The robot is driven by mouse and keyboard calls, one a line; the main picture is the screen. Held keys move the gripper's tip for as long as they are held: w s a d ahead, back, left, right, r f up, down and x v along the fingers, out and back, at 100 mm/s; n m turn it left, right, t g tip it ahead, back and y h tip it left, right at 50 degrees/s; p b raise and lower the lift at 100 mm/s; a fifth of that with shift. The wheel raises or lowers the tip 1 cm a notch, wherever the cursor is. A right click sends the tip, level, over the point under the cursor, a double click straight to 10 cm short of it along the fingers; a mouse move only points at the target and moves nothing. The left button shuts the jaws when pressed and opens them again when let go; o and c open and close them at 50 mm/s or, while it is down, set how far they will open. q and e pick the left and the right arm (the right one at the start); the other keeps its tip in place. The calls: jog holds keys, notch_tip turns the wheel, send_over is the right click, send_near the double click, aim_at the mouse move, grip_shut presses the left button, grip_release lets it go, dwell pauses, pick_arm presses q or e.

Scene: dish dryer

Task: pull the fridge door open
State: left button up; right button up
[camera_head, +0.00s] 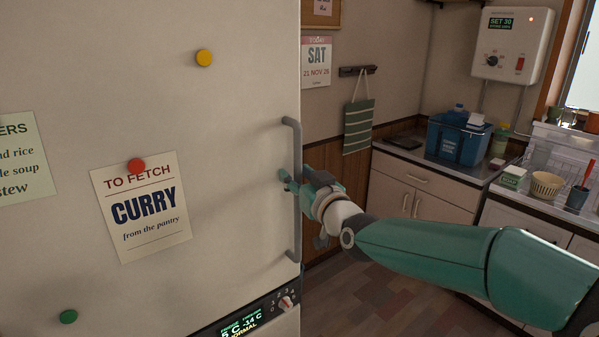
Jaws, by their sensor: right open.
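The fridge door (235,130) is a large pale panel filling the left half of the view, and it looks shut. Its long grey vertical handle (293,225) runs along the right edge of the door. My right gripper (291,181) is open at the middle of the handle, reaching in from the right. Teal finger parts show on the left side of the handle, and the gripper's body is on its right. I cannot tell whether the fingers touch the handle. My left gripper is not in view.
A "CURRY" note (150,235) and round magnets are on the door, above a control panel (245,318). To the right stand a counter (425,170) with a blue crate (458,138) and a dish area. A striped towel (358,127) hangs behind. Brown floor (350,295) is open beside the fridge.

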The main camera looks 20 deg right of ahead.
jog(key=shift+w, duration=0.15)
grip_shut()
dwell(0.4)
